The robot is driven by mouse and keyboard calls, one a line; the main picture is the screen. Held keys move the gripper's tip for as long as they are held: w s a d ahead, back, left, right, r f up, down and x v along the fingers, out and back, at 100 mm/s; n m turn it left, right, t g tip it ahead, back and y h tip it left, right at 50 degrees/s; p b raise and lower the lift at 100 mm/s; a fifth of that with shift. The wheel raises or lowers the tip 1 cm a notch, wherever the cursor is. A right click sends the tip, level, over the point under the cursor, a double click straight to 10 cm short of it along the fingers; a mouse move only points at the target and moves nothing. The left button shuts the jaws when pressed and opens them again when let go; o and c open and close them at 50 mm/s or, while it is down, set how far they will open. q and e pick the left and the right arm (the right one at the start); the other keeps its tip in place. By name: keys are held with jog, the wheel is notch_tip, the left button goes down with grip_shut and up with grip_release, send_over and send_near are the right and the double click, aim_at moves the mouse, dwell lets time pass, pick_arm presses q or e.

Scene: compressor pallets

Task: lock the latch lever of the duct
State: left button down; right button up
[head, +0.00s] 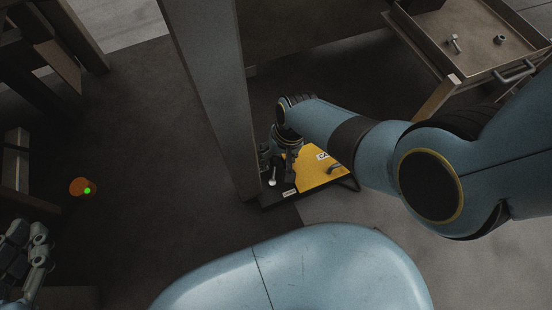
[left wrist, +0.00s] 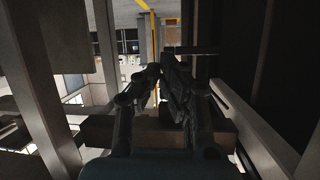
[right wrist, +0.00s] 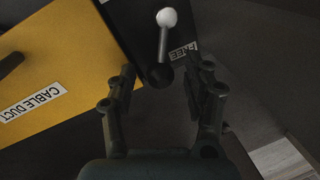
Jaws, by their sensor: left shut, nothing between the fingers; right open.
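The cable duct is a yellow panel (head: 322,170) with a black border on the floor; it also shows in the right wrist view (right wrist: 65,65) with a "CABLE DUCT" label. Its latch lever (head: 272,181) is a short dark rod with a white ball knob, near a small white label. In the right wrist view the lever (right wrist: 164,40) points up the picture from a dark round pivot. My right gripper (right wrist: 167,74) is open, its fingertips either side of the pivot end; contact cannot be told. My left gripper (left wrist: 160,70) is shut and empty, far from the duct.
A grey post (head: 210,90) stands close left of the duct. A tray (head: 465,45) with small metal parts is at the upper right. An orange object with a green light (head: 82,187) lies on the left floor. Beams surround my left gripper.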

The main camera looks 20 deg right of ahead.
jog(key=shift+f, duration=0.1)
jog(key=shift+c, duration=0.3)
grip_shut()
